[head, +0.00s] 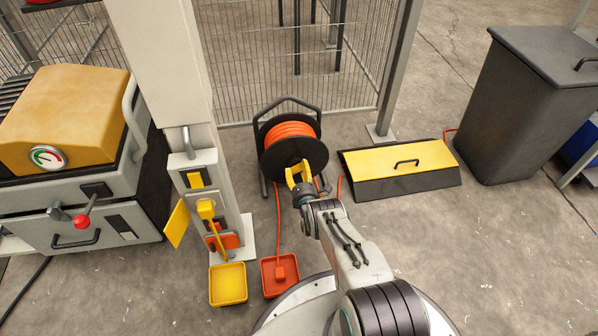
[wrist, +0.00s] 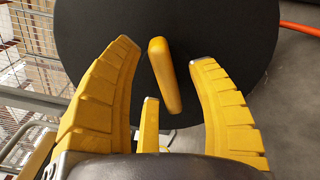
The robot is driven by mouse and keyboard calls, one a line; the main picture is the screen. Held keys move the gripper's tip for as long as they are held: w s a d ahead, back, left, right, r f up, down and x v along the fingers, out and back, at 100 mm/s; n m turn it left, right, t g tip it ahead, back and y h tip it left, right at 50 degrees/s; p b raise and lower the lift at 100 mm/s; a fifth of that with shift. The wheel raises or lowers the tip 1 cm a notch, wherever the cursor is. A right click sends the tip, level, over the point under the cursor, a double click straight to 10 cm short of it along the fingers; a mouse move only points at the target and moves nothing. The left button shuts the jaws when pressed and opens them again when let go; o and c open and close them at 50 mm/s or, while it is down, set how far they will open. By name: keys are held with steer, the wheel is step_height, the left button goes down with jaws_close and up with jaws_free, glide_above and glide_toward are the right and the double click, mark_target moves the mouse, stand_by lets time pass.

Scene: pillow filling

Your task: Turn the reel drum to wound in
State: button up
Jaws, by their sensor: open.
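The reel drum (head: 272,152) is a black disc with orange cable (head: 290,129) wound behind it, on a black frame with a top handle. In the wrist view its dark face (wrist: 240,40) fills most of the picture. A yellow crank handle (wrist: 165,75) stands out from that face. My gripper (head: 297,172) is in front of the drum's face. In the wrist view its yellow fingers (wrist: 164,54) are open, with the handle showing between them. I cannot tell whether any finger touches the handle. My gripper hides the handle in the head view.
Orange cable runs from the reel to a red tray (head: 267,290) beside a yellow tray (head: 228,299). A post with yellow fittings (head: 205,208) stands left. A yellow-topped box (head: 390,158) and a grey bin (head: 515,110) stand right. A mesh fence (head: 250,60) is behind.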

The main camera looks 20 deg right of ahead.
jaws_close()
stand_by(0.5)
steer(key=shift+m, duration=0.3)
steer(key=m, duration=0.3)
steer(key=shift+d, duration=0.1)
steer(key=shift+f+m, duration=0.15)
steer(key=shift+m, duration=1.85)
